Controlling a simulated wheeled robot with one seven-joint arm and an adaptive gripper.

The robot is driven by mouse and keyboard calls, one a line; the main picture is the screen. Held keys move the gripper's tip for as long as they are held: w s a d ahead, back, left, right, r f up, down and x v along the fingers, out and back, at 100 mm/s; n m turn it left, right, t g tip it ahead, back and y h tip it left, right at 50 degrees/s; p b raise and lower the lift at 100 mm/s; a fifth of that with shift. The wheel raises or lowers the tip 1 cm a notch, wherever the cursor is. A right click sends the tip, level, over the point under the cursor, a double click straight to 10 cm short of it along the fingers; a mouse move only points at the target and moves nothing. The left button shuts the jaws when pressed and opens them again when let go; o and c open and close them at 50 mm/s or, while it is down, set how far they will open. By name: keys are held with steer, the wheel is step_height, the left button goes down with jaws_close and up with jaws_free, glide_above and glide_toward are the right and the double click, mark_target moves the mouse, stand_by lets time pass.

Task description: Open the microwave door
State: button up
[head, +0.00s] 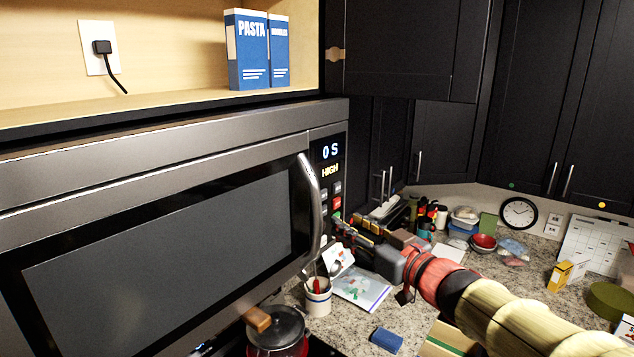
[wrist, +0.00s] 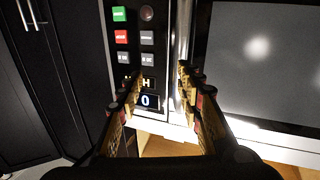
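The microwave (head: 90,175) has a dark-windowed door (head: 170,240) that looks closed. Its curved metal handle (head: 311,195) stands upright at the door's right edge, beside the control panel (head: 330,185). In the wrist view, which is upside down, the handle (wrist: 184,40) runs down to the right fingertip, and the control panel (wrist: 133,45) lies to the left. My gripper (head: 346,226) is just right of the handle in the head view. It is open and empty, with its fingers spread in the wrist view (wrist: 160,85). I cannot tell whether a fingertip touches the handle.
A utensil crock (head: 318,298) and a red pot (head: 277,332) stand below the microwave. A booklet (head: 361,288) and a blue sponge-like block (head: 387,340) lie on the counter. Bowls and jars clutter the back corner. Pasta boxes (head: 247,50) stand on the shelf above.

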mark_target(320, 209)
steer(key=w+a, duration=0.1)
steer(key=a, duration=0.1)
steer(key=w+a+r+g+y+p, duration=0.1)
steer(key=w+a, duration=0.1)
steer(key=a, duration=0.1)
steer(key=w+a+n+y+p, duration=0.1)
steer(key=w+a, duration=0.1)
steer(key=shift+w+a+r, duration=0.1)
steer(key=shift+a+r, duration=0.2)
steer(key=shift+r, duration=0.05)
steer(key=c, duration=0.4)
jaws_close()
stand_by(0.6)
